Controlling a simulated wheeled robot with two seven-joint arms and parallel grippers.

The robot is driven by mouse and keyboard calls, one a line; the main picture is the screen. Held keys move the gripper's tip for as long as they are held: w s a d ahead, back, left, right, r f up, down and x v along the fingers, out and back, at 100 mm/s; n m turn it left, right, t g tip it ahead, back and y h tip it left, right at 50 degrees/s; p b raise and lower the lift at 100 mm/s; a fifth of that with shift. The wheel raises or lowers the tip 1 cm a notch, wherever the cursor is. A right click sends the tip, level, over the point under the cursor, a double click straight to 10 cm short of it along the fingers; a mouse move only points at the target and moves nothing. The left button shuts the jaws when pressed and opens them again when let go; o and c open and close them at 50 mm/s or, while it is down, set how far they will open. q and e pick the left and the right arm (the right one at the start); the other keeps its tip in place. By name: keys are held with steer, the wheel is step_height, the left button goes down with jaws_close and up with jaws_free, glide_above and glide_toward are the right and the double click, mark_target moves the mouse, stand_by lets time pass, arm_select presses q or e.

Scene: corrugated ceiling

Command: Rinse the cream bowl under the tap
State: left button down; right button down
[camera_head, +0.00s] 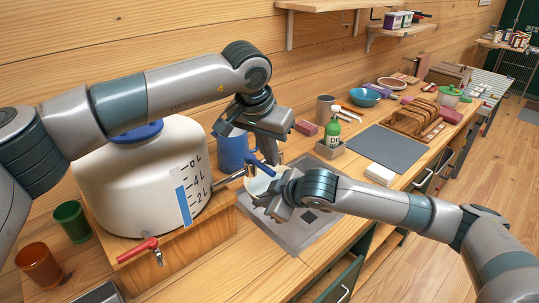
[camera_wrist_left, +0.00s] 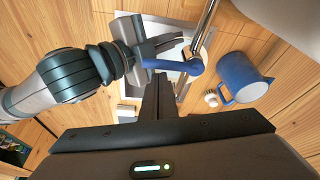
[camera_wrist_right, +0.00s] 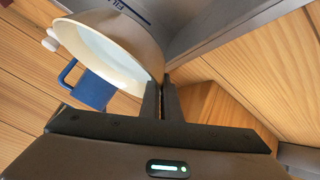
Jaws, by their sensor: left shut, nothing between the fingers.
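The cream bowl (camera_head: 259,186) is held over the sink (camera_head: 292,232); its rim and inside show in the right wrist view (camera_wrist_right: 128,50). The inside looks pale bluish; I cannot tell whether water is in it. My right gripper (camera_wrist_right: 163,98) is shut on the bowl's rim. The metal tap (camera_head: 232,179) has a blue lever (camera_head: 262,167), also in the left wrist view (camera_wrist_left: 190,66). My left gripper (camera_wrist_left: 158,82) is shut and empty, its tips close by the lever. I cannot tell whether they touch it. No water stream is clearly visible.
A large white water tank (camera_head: 130,175) with a red tap stands at the left. A blue jug (camera_head: 232,150) stands behind the sink.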

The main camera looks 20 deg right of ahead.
steer(key=shift+r, duration=0.1)
arm_select(q)
step_height(320, 180, up, 10)
stand_by(0.8)
steer(key=shift+d, duration=0.15)
